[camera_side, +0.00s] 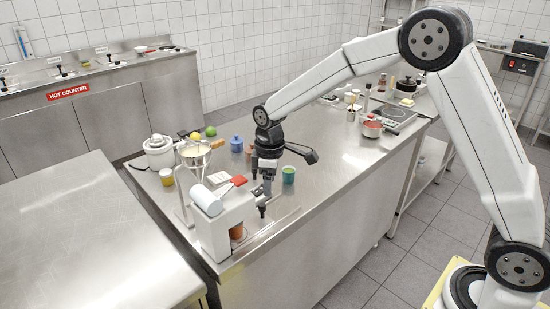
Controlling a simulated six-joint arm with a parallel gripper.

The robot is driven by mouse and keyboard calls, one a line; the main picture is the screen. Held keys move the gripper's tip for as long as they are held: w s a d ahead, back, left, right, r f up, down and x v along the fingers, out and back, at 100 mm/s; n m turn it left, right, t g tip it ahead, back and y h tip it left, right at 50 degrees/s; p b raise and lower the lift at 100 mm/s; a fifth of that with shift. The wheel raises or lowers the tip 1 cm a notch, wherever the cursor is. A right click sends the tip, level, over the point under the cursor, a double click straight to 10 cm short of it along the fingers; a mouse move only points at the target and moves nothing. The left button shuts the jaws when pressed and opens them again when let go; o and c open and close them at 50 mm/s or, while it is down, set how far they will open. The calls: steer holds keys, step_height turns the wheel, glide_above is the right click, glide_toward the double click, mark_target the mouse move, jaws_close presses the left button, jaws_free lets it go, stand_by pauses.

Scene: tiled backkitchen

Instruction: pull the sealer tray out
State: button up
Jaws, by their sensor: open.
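The sealer (212,234) is a white machine with a pale film roll (208,201) on top, at the near left end of the steel counter. An orange-brown cup (236,231) shows inside its lower opening. A low, flat metal piece (275,224), which looks like the tray or its rails, extends right from the sealer's base; its exact edges are hard to tell. My gripper (262,202) points down just right of the sealer, close to its side, open with nothing seen between the fingers. Whether it touches the sealer or tray I cannot tell.
A stand with a bowl (195,152) is behind the sealer. The counter (325,195) to the right is clear.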

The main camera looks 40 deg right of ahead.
mark_target(262, 204)
steer(key=shift+w+a+f+n, duration=0.1)
steer(key=shift+w+a+n, duration=0.15)
steer(key=shift+w, duration=0.3)
steer(key=shift+w+a+f+n, duration=0.15)
steer(key=shift+w+n, duration=0.1)
steer(key=shift+w, duration=0.25)
steer(key=shift+f, duration=3.8)
jaws_close()
